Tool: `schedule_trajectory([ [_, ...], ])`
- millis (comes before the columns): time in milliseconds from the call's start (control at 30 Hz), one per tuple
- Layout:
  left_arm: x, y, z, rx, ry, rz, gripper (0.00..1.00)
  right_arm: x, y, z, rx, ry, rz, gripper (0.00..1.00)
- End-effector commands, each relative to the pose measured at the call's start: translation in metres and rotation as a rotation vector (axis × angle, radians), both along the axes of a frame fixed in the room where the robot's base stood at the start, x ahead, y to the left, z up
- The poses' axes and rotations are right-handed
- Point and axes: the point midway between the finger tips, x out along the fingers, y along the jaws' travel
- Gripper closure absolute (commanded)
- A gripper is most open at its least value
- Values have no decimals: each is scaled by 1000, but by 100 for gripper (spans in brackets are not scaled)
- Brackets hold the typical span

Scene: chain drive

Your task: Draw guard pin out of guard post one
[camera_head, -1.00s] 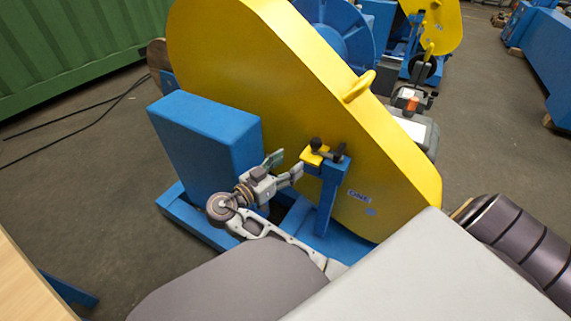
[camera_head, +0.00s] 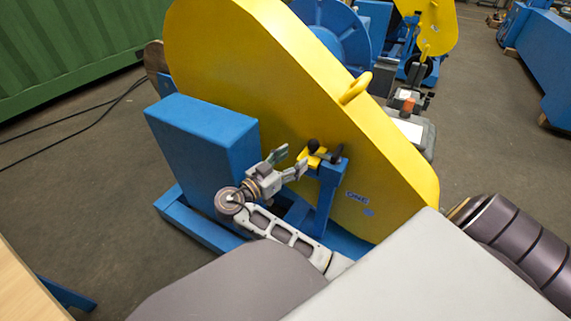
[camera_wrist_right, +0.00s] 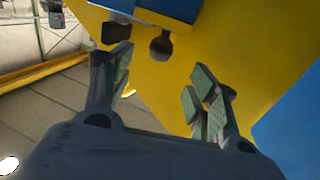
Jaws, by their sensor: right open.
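The blue guard post (camera_head: 327,200) stands in front of the large yellow guard (camera_head: 265,85), beside the "ONE" label. A yellow tab (camera_head: 303,155) sits at its top. The guard pin appears to be the black ball-topped knob (camera_head: 313,145) there; its shaft is hidden. A second black handle (camera_head: 337,154) is just right of it. My right gripper (camera_head: 290,161) is open and empty, just left of the tab. In the right wrist view, the round dark knob (camera_wrist_right: 160,47) lies beyond and between the open fingers (camera_wrist_right: 160,85), apart from them. My left gripper is not in view.
A blue box (camera_head: 205,140) stands close left of my right gripper. A grey unit with a white plate (camera_head: 408,130) is behind the guard. Open floor lies to the left.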

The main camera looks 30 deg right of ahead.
Motion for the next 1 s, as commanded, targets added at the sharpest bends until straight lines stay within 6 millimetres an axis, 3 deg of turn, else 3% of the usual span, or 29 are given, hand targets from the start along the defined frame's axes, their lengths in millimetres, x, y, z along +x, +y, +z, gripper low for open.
schedule_trajectory([
  [700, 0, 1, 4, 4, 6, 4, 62, 18, -84, 0, -1, 1, 0, 41],
  [1000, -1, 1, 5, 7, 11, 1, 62, 22, -102, 0, 0, 1, 1, 41],
])
